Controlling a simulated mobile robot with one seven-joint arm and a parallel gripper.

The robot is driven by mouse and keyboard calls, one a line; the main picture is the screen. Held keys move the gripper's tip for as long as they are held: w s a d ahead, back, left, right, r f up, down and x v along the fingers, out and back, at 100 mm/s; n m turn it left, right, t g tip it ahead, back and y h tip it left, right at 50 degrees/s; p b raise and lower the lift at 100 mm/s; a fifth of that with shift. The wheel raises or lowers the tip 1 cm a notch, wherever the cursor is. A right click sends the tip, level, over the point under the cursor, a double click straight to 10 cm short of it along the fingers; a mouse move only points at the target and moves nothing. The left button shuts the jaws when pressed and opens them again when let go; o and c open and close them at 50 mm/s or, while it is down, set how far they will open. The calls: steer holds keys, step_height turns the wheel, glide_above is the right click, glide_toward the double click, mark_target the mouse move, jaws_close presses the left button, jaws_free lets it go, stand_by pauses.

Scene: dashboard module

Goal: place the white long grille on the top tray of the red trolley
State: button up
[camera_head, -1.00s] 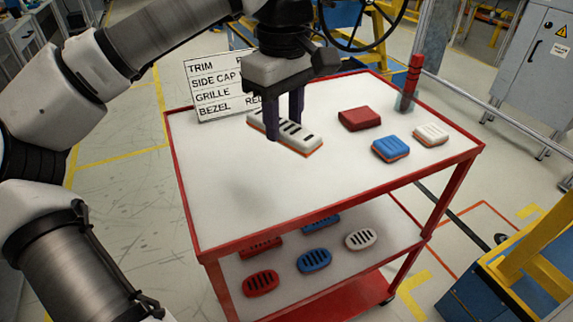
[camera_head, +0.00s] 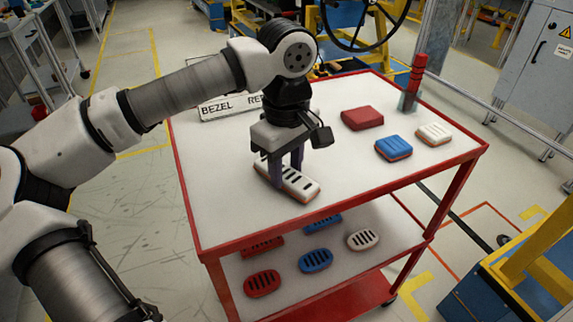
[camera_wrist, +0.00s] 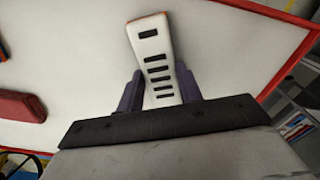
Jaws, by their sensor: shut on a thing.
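The white long grille (camera_head: 297,187) has a row of dark slots and an orange-red lower edge. My gripper (camera_head: 287,180) is shut on it, with dark purple fingers on its two sides. The grille is over the left-middle part of the top tray (camera_head: 222,219) of the red trolley; I cannot tell whether it touches the tray. In the wrist view the grille (camera_wrist: 153,55) stands out lengthwise between the fingers, with the white tray surface behind it. My gripper and wrist hide part of the grille in the head view.
A red block (camera_head: 362,118), a blue block (camera_head: 393,148) and a white block (camera_head: 433,134) lie at the right on the top tray. A red post (camera_head: 415,78) stands at the back corner. A sign (camera_head: 228,107) stands behind my gripper. The lower shelf holds several slotted oval pieces. The tray's front is clear.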

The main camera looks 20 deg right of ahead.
mark_target(287, 173)
steer(key=shift+f, duration=0.2)
steer(key=o, duration=1)
steer(key=shift+r, duration=0.15)
step_height(287, 173, up, 12)
steer(key=shift+r+p, duration=0.1)
steer(key=shift+p, duration=0.2)
